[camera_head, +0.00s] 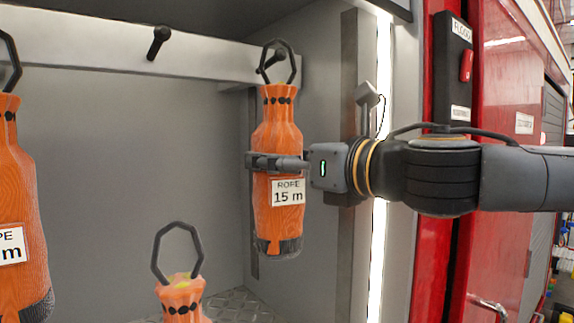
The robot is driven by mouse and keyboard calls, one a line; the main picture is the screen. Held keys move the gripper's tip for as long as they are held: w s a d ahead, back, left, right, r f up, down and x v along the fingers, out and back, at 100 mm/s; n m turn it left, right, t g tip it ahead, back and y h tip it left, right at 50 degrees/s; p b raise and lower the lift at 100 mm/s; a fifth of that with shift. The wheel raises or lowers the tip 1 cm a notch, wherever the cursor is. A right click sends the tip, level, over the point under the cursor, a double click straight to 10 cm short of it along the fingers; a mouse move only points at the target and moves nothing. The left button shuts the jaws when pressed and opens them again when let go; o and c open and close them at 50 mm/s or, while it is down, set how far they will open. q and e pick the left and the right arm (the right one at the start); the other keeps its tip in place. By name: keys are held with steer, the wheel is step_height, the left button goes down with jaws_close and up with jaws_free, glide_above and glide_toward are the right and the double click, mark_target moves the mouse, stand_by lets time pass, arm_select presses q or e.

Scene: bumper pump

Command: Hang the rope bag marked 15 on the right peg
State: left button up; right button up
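The orange rope bag marked "15 m" (277,215) is upright below the right end of the rail. Its black loop (293,65) surrounds the right peg (270,61) in the picture; I cannot tell whether the loop bears on it. My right gripper (265,163) comes in from the right and is shut around the bag's middle, just above the label. One finger crosses the front; the other is hidden behind the bag. My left gripper is not in view.
A bare middle peg (158,42) sticks out of the grey rail (95,48). Another orange bag (18,190) hangs at the left edge, cut off. A third bag (182,300) with an upright loop stands below. The locker side wall and red panel (490,240) are at the right.

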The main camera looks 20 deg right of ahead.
steer(key=shift+b+x, duration=0.35)
steer(key=shift+x, duration=0.6)
steer(key=shift+w+a+f+b, duration=0.15)
steer(key=shift+w+f+b, duration=0.5)
steer(key=shift+f+b, duration=0.25)
steer(key=o, duration=1.9)
steer(key=shift+s, duration=0.1)
steer(key=shift+f, duration=0.25)
steer(key=v, duration=1.2)
steer(key=shift+r, duration=0.2)
